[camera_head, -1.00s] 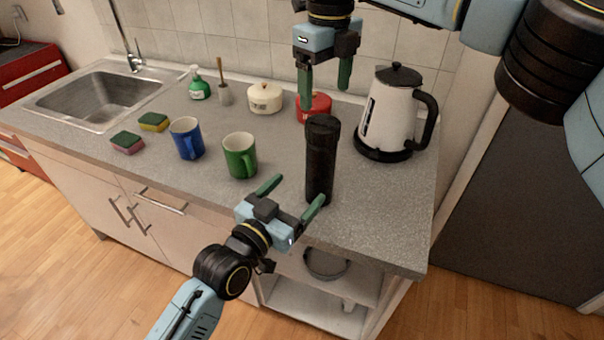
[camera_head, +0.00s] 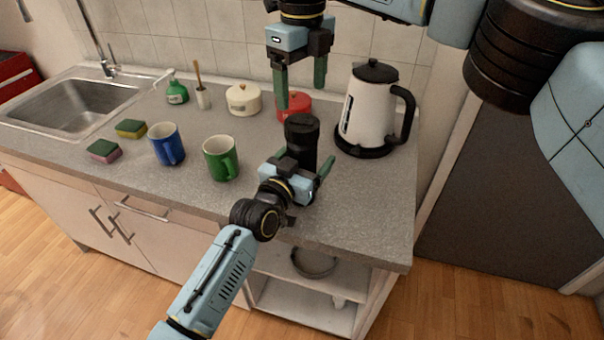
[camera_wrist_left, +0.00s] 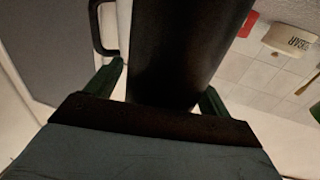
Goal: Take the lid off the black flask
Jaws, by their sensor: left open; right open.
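The black flask (camera_head: 301,146) stands upright on the counter, its dark lid (camera_head: 300,122) on top. My left gripper (camera_head: 303,159) is open, low at the flask's near side, with a finger on either side of the body. In the left wrist view, the flask (camera_wrist_left: 185,50) fills the space between the open green fingers; I cannot tell whether they touch it. My right gripper (camera_head: 301,95) is open and empty, pointing down above the lid in the picture. The flask's lower part is hidden behind my left gripper.
A green mug (camera_head: 220,160) and a blue mug (camera_head: 166,146) stand to the left. The front right counter is clear.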

